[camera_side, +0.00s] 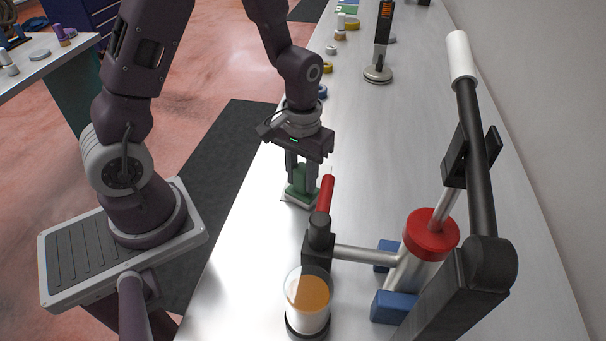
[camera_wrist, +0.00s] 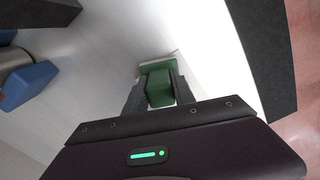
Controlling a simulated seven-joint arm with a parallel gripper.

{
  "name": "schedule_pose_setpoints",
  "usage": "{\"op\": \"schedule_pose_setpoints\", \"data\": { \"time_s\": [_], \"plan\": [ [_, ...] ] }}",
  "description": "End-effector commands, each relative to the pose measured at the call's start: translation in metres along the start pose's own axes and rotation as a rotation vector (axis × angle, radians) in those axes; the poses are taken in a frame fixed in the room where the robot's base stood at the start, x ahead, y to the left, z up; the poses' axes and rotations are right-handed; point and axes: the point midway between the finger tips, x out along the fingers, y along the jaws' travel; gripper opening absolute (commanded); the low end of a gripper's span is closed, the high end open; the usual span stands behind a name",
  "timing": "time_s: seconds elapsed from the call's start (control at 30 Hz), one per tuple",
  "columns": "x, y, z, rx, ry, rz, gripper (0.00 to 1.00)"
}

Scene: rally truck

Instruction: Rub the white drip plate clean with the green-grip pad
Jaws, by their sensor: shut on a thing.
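My gripper (camera_side: 301,182) is shut on the green grip of the pad (camera_side: 299,186) and points down at the bench, left of the red-handled valve. In the wrist view, the green grip (camera_wrist: 159,88) sits between the two fingers, with the pad's paler base beyond it. A thin pale edge (camera_side: 287,199) shows at the bench under the pad. I cannot tell whether it is the white drip plate or the pad's base. Any plate there is mostly hidden by the pad and fingers. Contact beneath the pad cannot be made out.
A red handle (camera_side: 326,192) on a black valve stands close right of my gripper, above a glass cup of amber liquid (camera_side: 308,291). A pump with a red cap (camera_side: 431,234), blue blocks (camera_side: 396,306) and a long black lever (camera_side: 473,150) stand further right. Small items line the far bench.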

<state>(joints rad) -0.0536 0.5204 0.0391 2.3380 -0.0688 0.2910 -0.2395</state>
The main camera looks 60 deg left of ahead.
Motion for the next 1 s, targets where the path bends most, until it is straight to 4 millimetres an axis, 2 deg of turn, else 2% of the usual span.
{"op": "schedule_pose_setpoints", "data": {
  "time_s": [0.17, 0.47, 1.0],
  "plan": [
    [-0.01, 0.0, -0.002, -0.001, 0.005, 0.001, 0.0],
    [-0.011, -0.001, -0.004, -0.002, 0.007, 0.002, 0.0],
    [-0.011, -0.017, -0.043, -0.002, 0.008, 0.002, 0.0]
  ]
}}
